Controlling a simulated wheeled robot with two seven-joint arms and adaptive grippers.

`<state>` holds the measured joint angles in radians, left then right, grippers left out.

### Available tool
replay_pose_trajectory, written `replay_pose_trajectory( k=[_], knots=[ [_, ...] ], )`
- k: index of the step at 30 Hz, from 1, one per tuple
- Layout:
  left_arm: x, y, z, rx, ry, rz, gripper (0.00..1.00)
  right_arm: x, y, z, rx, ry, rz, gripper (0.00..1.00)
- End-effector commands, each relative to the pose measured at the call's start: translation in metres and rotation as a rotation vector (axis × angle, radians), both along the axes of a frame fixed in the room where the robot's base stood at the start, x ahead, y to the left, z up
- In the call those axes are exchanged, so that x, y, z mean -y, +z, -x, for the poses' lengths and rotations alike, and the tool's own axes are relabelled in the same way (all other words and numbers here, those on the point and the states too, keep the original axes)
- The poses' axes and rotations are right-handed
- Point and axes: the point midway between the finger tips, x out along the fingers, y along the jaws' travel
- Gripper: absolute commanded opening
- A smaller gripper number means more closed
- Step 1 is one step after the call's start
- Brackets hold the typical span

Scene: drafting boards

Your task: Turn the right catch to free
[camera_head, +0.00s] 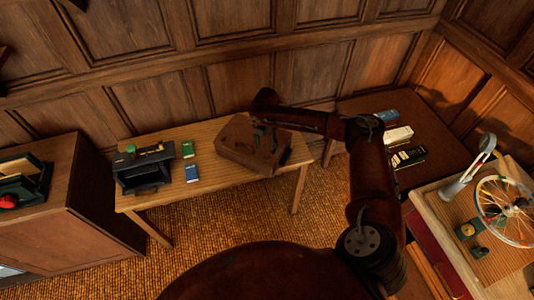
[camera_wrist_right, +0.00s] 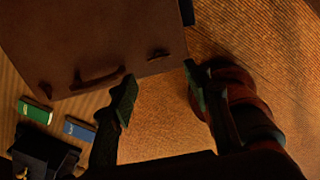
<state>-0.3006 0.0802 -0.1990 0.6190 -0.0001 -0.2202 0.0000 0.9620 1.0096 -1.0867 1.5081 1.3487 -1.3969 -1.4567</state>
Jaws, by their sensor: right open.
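A brown case (camera_head: 236,142) lies on the light wooden table. In the right wrist view the case (camera_wrist_right: 90,35) shows a side with a handle (camera_wrist_right: 98,77) in the middle. The right catch (camera_wrist_right: 158,55) is a small dark piece on that side, and another catch (camera_wrist_right: 47,89) sits left of the handle. It is too dark to tell how the right catch is turned. My right gripper (camera_head: 264,138) is over the case. In the wrist view this gripper (camera_wrist_right: 160,76) is open and empty, its fingertips apart on either side below the right catch. My left gripper is out of view.
Left of the case, the table (camera_head: 215,183) holds a black device (camera_head: 142,170), a green box (camera_head: 188,149) and a blue box (camera_head: 192,173). A darker table (camera_head: 425,105) with several boxes stands to the right. A wheel stand (camera_head: 490,215) is at far right.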

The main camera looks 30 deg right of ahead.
Motion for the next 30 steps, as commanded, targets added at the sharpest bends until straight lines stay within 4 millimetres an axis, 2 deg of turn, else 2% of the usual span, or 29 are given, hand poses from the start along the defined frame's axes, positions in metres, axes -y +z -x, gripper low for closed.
replay_pose_trajectory(
  k=[2,5,12,18,30],
  knots=[
    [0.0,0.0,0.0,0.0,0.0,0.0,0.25,0.004,0.005,-0.001,-0.003,0.01,0.003,0.45],
    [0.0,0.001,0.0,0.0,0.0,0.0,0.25,0.005,-0.002,-0.001,-0.007,0.015,0.003,0.45],
    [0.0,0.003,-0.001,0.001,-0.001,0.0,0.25,0.005,-0.04,-0.001,-0.005,0.011,0.003,0.45],
    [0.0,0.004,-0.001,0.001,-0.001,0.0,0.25,0.005,-0.063,-0.002,-0.003,0.011,0.002,0.45],
    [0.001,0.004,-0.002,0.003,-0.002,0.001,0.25,0.005,-0.07,-0.002,-0.002,0.012,0.002,0.44]
  ],
)
